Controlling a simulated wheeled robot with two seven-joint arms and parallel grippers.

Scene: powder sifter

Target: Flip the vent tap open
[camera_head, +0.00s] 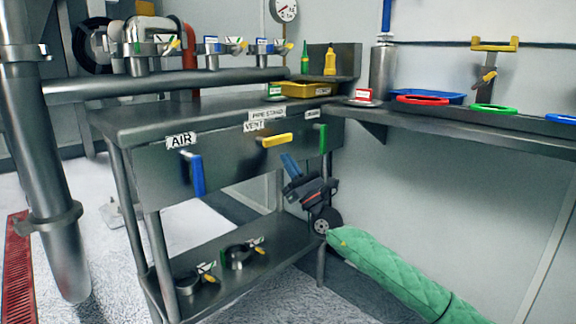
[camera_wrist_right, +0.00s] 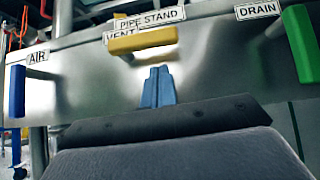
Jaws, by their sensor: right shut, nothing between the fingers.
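The vent tap has a yellow handle (camera_head: 277,140) on the front panel of the metal stand, under the VENT label (camera_head: 254,126). The handle lies roughly sideways, and it also shows in the right wrist view (camera_wrist_right: 142,40). My right gripper (camera_head: 289,161), with blue fingertips, is shut and empty just below the yellow handle. In the right wrist view its blue fingertips (camera_wrist_right: 158,73) point up towards the panel, below the handle's right part. I see no clear contact with the handle. My left gripper is not in view.
A blue AIR handle (camera_head: 196,174) hangs down to the left, and a green DRAIN handle (camera_head: 323,138) hangs to the right. Clamps (camera_head: 238,256) lie on the lower shelf (camera_head: 222,279). A side bench (camera_head: 470,127) runs right.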

